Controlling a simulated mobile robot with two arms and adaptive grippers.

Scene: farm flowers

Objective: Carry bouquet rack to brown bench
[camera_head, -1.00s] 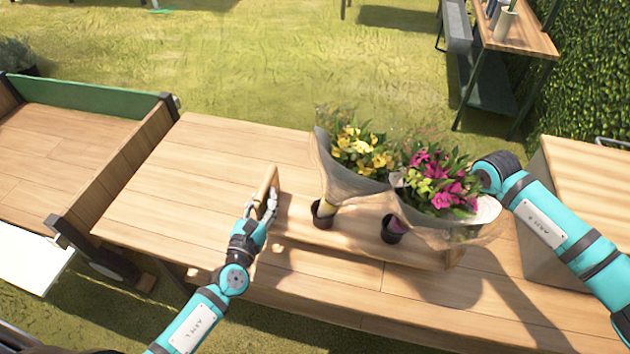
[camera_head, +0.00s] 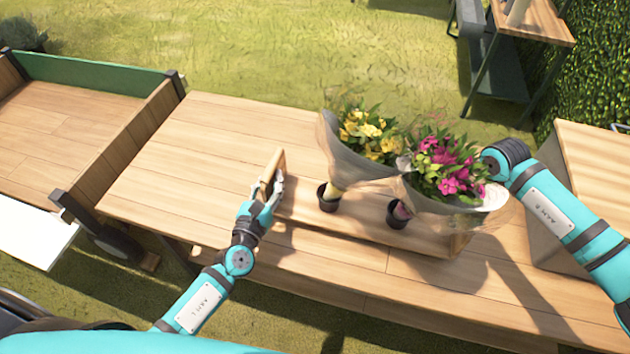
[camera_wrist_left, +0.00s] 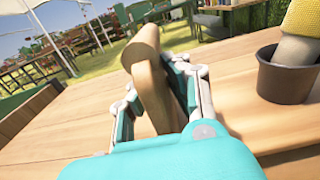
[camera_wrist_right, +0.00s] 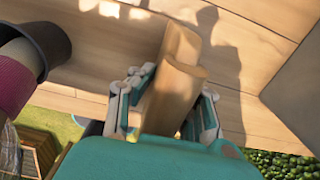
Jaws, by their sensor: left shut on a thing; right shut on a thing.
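The bouquet rack (camera_head: 340,226) is a long wooden rack with upright wooden ends and dark cups. It holds a yellow bouquet (camera_head: 372,135) and a pink bouquet (camera_head: 447,172), both wrapped in paper. It is over the brown bench (camera_head: 165,160); I cannot tell whether it touches the top. My left gripper (camera_head: 272,190) is shut on the rack's left end (camera_wrist_left: 150,85). My right gripper (camera_wrist_right: 165,105) is shut on the other wooden end (camera_wrist_right: 178,80); in the head view the pink bouquet hides its fingers. A dark cup (camera_wrist_left: 285,78) shows beside my left gripper.
A wooden cart (camera_head: 120,133) with a green far wall stands at the bench's left. A wooden box (camera_head: 590,165) is at the right, close to my right arm. A shelf table (camera_head: 535,30) and a hedge are behind. The bench's left half is clear.

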